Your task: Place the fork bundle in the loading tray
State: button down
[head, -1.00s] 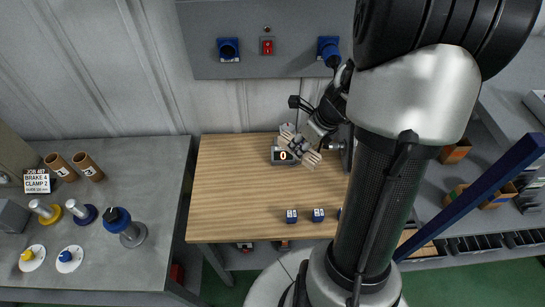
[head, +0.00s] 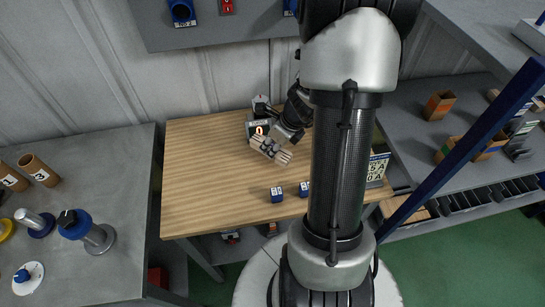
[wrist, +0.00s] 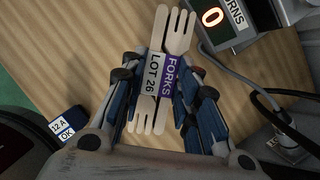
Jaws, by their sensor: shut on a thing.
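The fork bundle (wrist: 160,55) is a set of pale wooden forks with a white and purple label reading FORKS, LOT 26. My gripper (wrist: 160,85) is shut on it, blue-backed fingers on both sides of the label. In the head view the bundle (head: 268,150) is over the wooden table (head: 205,185), just in front of a counter box showing 0. I cannot tell its height above the table. My gripper (head: 280,141) is partly hidden behind the bundle. I cannot pick out the loading tray with certainty.
The counter box (head: 259,130) also shows in the wrist view (wrist: 215,18), with cables beside it. Blue labelled blocks (head: 277,195) sit near the table's front edge. A sign board (head: 377,168) stands at the right. The table's left half is clear. Grey benches flank it.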

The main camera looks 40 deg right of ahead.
notch_tip(320, 180, down, 4)
jog(key=b, duration=0.3)
jog(key=shift+f, duration=0.2)
jog(key=shift+r, duration=0.15)
jog(key=c, duration=1.2)
grip_release()
